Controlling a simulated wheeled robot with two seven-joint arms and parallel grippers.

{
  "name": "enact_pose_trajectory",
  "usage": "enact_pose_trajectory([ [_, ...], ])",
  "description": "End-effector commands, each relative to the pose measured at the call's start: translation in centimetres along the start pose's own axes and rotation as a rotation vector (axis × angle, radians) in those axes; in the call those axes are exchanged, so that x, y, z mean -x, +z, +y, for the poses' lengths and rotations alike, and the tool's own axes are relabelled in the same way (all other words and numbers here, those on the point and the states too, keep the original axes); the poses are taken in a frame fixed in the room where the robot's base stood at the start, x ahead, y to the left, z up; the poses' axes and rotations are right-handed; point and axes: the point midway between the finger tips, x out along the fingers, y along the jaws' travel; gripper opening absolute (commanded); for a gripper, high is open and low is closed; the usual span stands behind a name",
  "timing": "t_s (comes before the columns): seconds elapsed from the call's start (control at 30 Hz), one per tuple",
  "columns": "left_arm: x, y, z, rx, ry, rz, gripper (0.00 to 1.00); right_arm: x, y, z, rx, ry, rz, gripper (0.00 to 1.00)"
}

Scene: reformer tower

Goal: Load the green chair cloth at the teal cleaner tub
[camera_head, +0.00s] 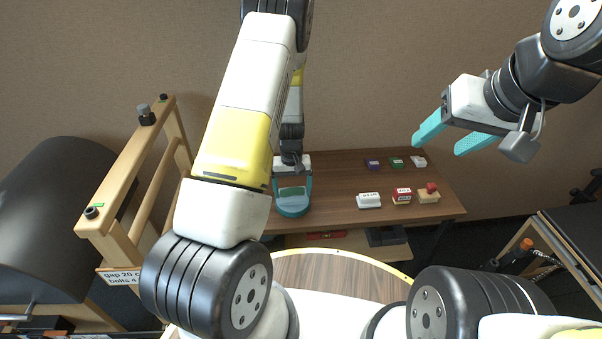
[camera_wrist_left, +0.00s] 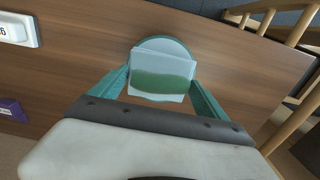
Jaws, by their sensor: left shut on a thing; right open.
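The teal cleaner tub (camera_head: 292,209) is a round teal vessel on the left part of the brown table, also in the left wrist view (camera_wrist_left: 165,43). My left gripper (camera_head: 292,183) points down right above the tub. In the left wrist view its teal fingers (camera_wrist_left: 165,95) are shut on a pale flat piece with a green band, which looks like the green chair cloth (camera_wrist_left: 160,82). The cloth overlaps the tub in that view; whether it touches the tub I cannot tell. My right gripper (camera_head: 440,146) is open and empty, raised above the table's right side.
On the table (camera_head: 335,185) stand purple (camera_head: 373,163), green (camera_head: 397,162) and white (camera_head: 418,161) items at the back. In front are a white labelled box (camera_head: 369,201), a red box (camera_head: 402,196) and a wooden block (camera_head: 429,195). A wooden frame (camera_head: 148,190) stands left.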

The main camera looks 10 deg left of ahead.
Motion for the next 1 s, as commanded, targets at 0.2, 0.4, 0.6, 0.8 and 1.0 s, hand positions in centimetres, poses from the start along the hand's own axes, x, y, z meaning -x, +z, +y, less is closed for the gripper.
enact_pose_trajectory([
  [0.2,1.8,0.0,0.0,0.0,0.0,0.001,0.53,0.0,0.0,0.0,0.0,0.0,0.0,0.59],
  [0.4,3.5,0.0,0.0,0.001,0.0,0.001,0.53,0.0,0.0,0.0,0.0,0.0,0.0,0.59],
  [0.6,5.0,0.0,0.0,0.0,0.0,0.0,0.53,0.0,0.0,0.0,0.0,0.0,0.0,0.59],
  [0.8,5.5,0.0,-0.1,0.0,-0.001,0.0,0.53,0.0,0.0,0.0,0.0,0.0,0.0,0.59],
  [1.0,5.5,0.0,-0.1,0.001,-0.001,0.0,0.53,0.0,0.0,0.0,0.0,0.0,0.0,0.59],
])
